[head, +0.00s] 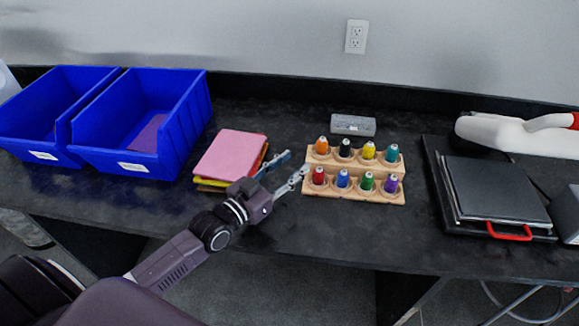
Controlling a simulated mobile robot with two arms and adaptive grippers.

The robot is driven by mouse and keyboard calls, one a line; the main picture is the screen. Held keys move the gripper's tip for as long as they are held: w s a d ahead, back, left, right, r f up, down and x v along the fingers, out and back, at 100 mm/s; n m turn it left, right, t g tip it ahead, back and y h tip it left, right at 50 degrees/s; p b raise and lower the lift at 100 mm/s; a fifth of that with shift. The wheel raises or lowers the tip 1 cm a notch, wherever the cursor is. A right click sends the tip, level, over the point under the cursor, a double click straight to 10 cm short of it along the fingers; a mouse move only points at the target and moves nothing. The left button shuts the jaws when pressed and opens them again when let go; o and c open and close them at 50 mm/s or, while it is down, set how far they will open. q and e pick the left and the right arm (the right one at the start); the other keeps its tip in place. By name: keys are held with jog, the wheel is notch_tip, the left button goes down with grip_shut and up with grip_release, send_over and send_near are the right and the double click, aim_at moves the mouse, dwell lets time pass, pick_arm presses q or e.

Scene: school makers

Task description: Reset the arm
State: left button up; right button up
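My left arm comes in from the lower left and reaches over the front of the black table. Its gripper (297,164) points up and to the right. The two fingers are spread apart, with nothing seen between them. One finger is close to the left end of a wooden rack (354,195); I cannot tell whether they touch. The other finger is beside the stack of pink and other coloured fabric pieces (231,155). My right gripper is not in view.
The rack holds several coloured thread spools. Two blue bins (181,130) stand at the left. A grey block (353,124) lies behind the rack. A black heat press with a red handle (510,235) and a white upper arm (515,132) stands at the right. Clear table lies in front of the rack.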

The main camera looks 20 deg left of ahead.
pick_arm(q)
jog(key=shift+s+a, duration=0.1)
jog(key=shift+s, duration=0.25)
jog(key=shift+r, duration=0.1)
